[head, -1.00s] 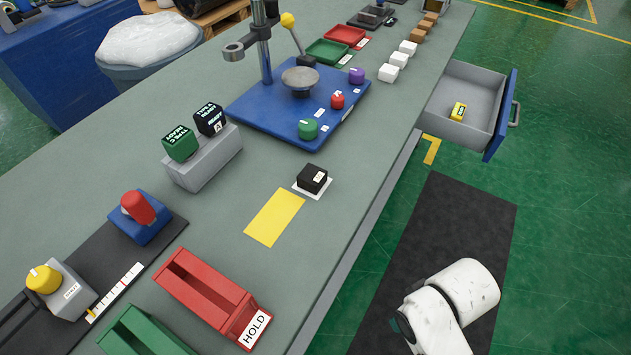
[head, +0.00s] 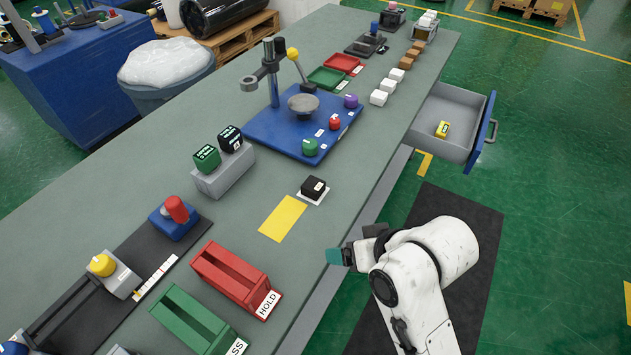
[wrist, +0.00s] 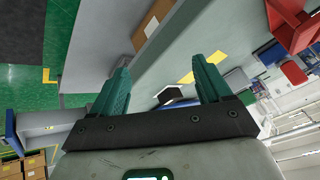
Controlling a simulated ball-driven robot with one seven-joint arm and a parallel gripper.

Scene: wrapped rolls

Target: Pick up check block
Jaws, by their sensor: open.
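The label that would name the check block is too small to read. A black block (head: 313,188) with a white tag on top sits on a white card on the bench, beside a yellow patch (head: 283,218). A yellow block (head: 442,129) with a dark label lies in the open drawer (head: 470,100). My gripper (head: 346,254) is over the bench's right edge, apart from both blocks. In the wrist view, its teal fingers (wrist: 162,80) are spread with nothing held. The black block (wrist: 172,96) shows beyond them, partly hidden by the gripper body.
Red bin marked HOLD (head: 232,276) and green bin (head: 194,318) stand at the near bench end. A grey stand (head: 224,176) carries a green and a black block. A blue press base (head: 290,135) stands farther back.

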